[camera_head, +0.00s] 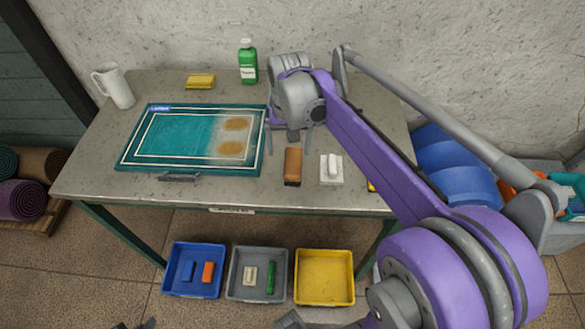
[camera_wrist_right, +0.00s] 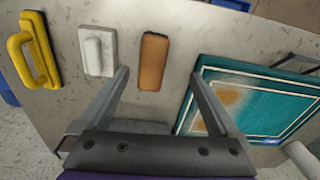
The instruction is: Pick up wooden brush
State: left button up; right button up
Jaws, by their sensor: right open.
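The wooden brush (camera_head: 292,167) lies on the table near its front edge, a brown block with a dark underside. In the right wrist view the brush (camera_wrist_right: 154,62) lies ahead of the fingers, between their lines and clear of both. My right gripper (camera_head: 289,146) is open and empty, above the table just behind the brush in the head view. Its two fingers also show in the right wrist view (camera_wrist_right: 158,92). My left gripper cannot be made out clearly; only a dark piece shows at the bottom edge of the head view.
A white-handled tool (camera_head: 331,169) lies right of the brush, and a yellow-handled one (camera_wrist_right: 35,52) lies beyond it. A stained teal rug in a frame (camera_head: 180,138) lies left. A green bottle (camera_head: 248,63), yellow sponge (camera_head: 200,81) and white pitcher (camera_head: 115,86) stand behind. Bins (camera_head: 324,278) sit below.

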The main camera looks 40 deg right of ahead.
aim_at(293, 161)
jog(key=shift+w+d+m, duration=0.2)
jog(key=shift+w+d, duration=0.15)
jog(key=shift+d, duration=0.3)
jog(key=shift+w+d+m, duration=0.2)
jog(key=shift+w+d, duration=0.15)
jog(key=shift+d, duration=0.25)
notch_tip(293, 161, down, 5)
jog(key=shift+a+r, duration=0.1)
jog(key=shift+r, duration=0.1)
jog(key=shift+f+b, duration=0.4)
jog(key=shift+f, duration=2.6)
grip_shut()
